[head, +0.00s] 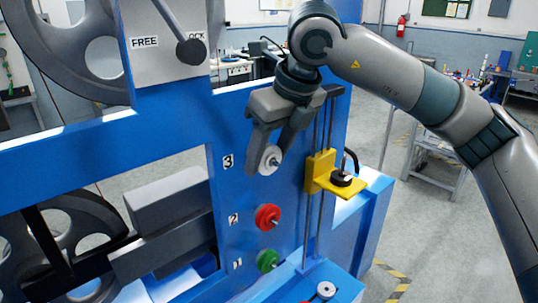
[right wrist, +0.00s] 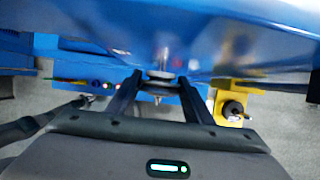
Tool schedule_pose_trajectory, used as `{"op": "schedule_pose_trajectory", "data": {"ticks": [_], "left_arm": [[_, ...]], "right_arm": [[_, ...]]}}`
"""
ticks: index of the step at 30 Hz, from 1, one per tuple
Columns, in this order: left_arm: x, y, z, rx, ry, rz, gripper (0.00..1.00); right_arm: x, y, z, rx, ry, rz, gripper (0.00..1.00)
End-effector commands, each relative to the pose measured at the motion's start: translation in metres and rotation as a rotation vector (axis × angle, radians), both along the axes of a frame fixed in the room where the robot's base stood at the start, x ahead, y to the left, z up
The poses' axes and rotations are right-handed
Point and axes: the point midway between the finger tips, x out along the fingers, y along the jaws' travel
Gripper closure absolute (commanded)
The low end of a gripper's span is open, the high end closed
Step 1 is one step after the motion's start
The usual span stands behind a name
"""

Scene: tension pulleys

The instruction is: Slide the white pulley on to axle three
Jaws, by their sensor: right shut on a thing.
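The white pulley (head: 267,158) is between the fingers of my right gripper (head: 268,151), beside the label 3 on the blue panel. In the right wrist view the gripper (right wrist: 160,84) is shut on the pulley (right wrist: 159,75), which looks dark there. Axle three (right wrist: 162,55) reaches from the blue panel to the pulley. A short metal tip shows at the pulley's centre in the head view, so it appears to be around the axle, with a gap to the panel. My left gripper is not in view.
A red pulley (head: 267,216) sits by label 2 and a green pulley (head: 267,260) by label 1. A yellow bracket (head: 320,171) with a black knob stands on vertical rods just right of the gripper. A lever (head: 190,50) is at upper left.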

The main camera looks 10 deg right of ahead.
Motion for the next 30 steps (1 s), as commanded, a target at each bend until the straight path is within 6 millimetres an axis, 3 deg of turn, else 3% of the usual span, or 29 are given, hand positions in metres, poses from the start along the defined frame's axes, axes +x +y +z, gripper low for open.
{"op": "schedule_pose_trajectory", "data": {"ticks": [11,12,14,20,22,30], "left_arm": [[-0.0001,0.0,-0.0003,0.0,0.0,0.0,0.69],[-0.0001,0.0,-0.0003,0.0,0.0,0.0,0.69],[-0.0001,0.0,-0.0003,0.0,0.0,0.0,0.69],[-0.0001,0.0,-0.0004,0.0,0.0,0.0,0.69],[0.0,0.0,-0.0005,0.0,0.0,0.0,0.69],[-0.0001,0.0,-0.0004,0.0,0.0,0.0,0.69]], "right_arm": [[0.0028,0.0017,0.0025,0.006,-0.007,-0.002,0.78],[0.0028,0.0018,0.0026,0.006,-0.007,-0.002,0.47],[0.0027,0.0018,0.0024,0.006,-0.007,-0.002,0.32],[0.002,0.0013,0.0014,0.003,-0.004,-0.001,0.32],[0.002,0.0012,0.001,0.003,-0.003,-0.001,0.23],[0.0017,0.001,0.0008,0.002,-0.002,-0.001,0.23]]}}
